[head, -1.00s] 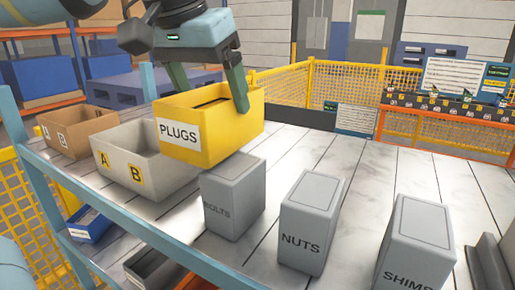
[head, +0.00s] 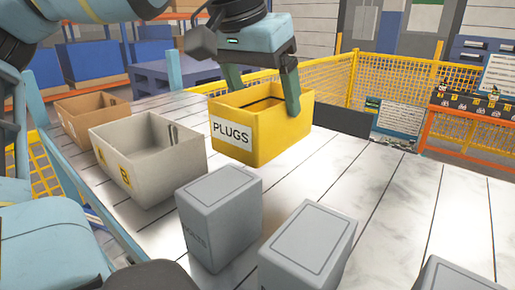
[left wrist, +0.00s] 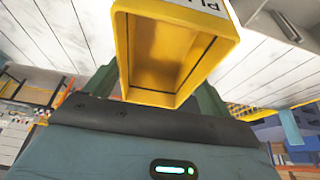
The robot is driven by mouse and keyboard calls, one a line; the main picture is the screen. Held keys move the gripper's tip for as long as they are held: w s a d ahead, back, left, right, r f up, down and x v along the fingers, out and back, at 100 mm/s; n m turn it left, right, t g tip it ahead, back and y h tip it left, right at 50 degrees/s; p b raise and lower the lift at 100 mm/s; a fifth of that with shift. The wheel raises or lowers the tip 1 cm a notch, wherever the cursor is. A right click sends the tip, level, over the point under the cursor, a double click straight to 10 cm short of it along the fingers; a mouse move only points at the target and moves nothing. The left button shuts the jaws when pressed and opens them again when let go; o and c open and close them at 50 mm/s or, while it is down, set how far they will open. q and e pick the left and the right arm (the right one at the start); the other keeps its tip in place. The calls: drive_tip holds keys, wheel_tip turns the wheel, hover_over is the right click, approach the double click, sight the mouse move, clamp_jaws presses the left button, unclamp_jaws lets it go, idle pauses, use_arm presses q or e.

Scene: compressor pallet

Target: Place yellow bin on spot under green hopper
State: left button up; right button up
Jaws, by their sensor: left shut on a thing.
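The yellow bin (head: 270,137) has an open top and a white label reading PLUGS. My left gripper (head: 263,95) is shut on it, with green fingers at the bin's sides and the gripper body above. The bin is upright, over the pale slatted table, right of the grey bin; I cannot tell whether it touches the table. In the left wrist view the yellow bin (left wrist: 168,50) sits between the fingers, its open inside facing the camera and looking empty. No green hopper and no marked spot is visible. My right gripper is not in view.
An open grey bin (head: 160,182) and a brown bin (head: 78,108) stand on the table (head: 400,215) at left. Grey blocks (head: 222,225) stand in front. A yellow mesh fence (head: 330,85) runs behind.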

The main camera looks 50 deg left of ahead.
use_arm(q)
drive_tip(key=f, duration=0.3)
drive_tip(key=shift+w+f, duration=0.2)
drive_tip(key=shift+f, duration=0.45)
wheel_tip(320, 180, down, 4)
drive_tip(key=shift+r, duration=0.25)
drive_tip(key=shift+f, duration=0.15)
drive_tip(key=o, duration=1.3)
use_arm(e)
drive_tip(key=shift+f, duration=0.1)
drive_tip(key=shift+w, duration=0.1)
